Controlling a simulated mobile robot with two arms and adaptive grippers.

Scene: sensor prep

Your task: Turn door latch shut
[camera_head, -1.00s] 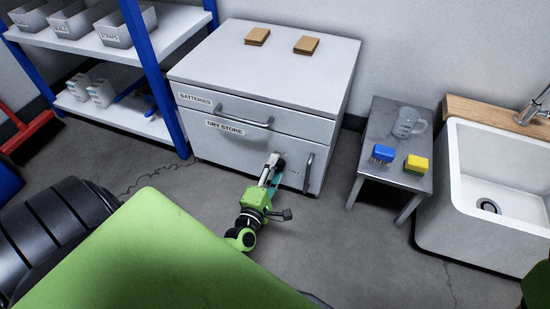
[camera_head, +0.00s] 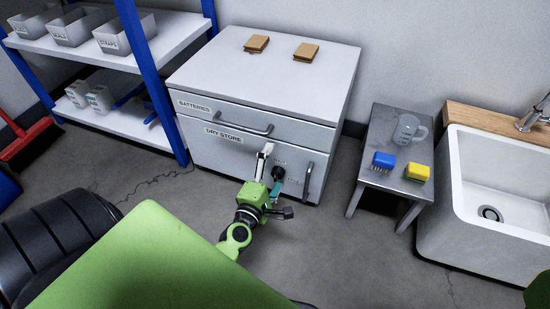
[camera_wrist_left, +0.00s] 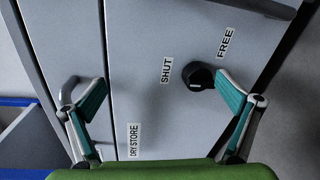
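The door latch is a black round knob (camera_head: 278,173) on the lower door of the white cabinet (camera_head: 212,147). In the left wrist view the knob (camera_wrist_left: 202,78) is between the words SHUT (camera_wrist_left: 166,70) and FREE (camera_wrist_left: 226,42), with a small white mark on its face. Which word it points to I cannot tell. My left gripper (camera_head: 270,173) is in front of the door. The left wrist view shows its fingers (camera_wrist_left: 150,88) wide apart and empty. The right finger's tip is close beside the knob; I cannot tell if they touch. My right gripper is not in view.
A vertical door handle (camera_head: 307,180) is right of the latch; the drawer handle (camera_head: 245,125) is above. A steel side table (camera_head: 385,110) with blue and yellow items and a clear jug stands to the right, beside a white sink (camera_head: 465,225). A blue-posted shelf (camera_head: 150,75) stands left.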

